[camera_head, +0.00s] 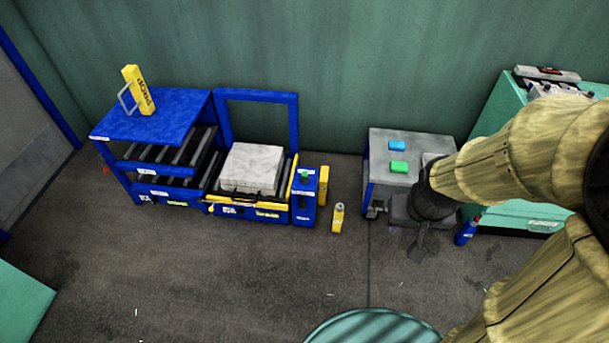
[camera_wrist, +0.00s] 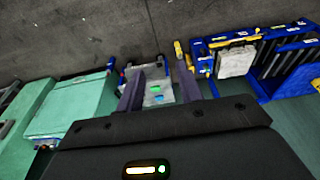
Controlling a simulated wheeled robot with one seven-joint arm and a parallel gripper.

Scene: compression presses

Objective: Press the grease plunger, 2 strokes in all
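No part is labelled clearly enough for me to tell which is the grease plunger. A small yellow canister with a grey top (camera_head: 338,217) stands upright on the floor. A blue post with a green knob (camera_head: 304,195) stands left of it, beside the press. My gripper (camera_head: 419,248) points down in front of the grey cart, to the right of the canister and apart from it. In the wrist view my gripper (camera_wrist: 162,72) has its two dark fingers wide apart with nothing held between them.
The grey cart (camera_head: 383,178) carries a blue block (camera_head: 397,146) and a green block (camera_head: 399,167). A blue press (camera_head: 256,97) holds a pale block (camera_head: 252,166). A teal cabinet (camera_head: 515,205) stands right; a blue bottle (camera_head: 467,232) is near it. The front floor is mostly clear.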

